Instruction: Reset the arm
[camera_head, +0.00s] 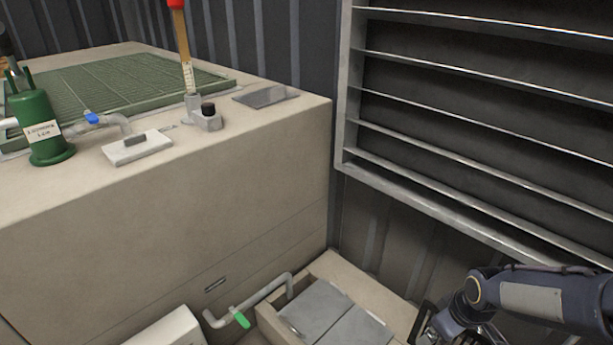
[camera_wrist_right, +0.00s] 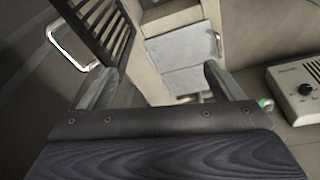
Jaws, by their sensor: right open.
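My right arm (camera_head: 540,298) comes in from the right edge of the head view, low in front of the louvred panel. Its gripper (camera_head: 435,335) is at the bottom edge and partly cut off. In the right wrist view the two fingers of my right gripper (camera_wrist_right: 160,70) stand wide apart with nothing between them. The fingers point towards the grey-lidded box (camera_wrist_right: 182,62), which lies beyond them. In the head view this box (camera_head: 335,318) is left of the gripper. My left gripper does not show.
A beige tank (camera_head: 250,185) fills the left, with a green pump body (camera_head: 42,128) and a gauge tube (camera_head: 186,60) on top. A green-handled valve (camera_head: 240,318) sits low beside the box. A louvred panel (camera_head: 480,110) is at right. A control box (camera_wrist_right: 298,90) shows in the wrist view.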

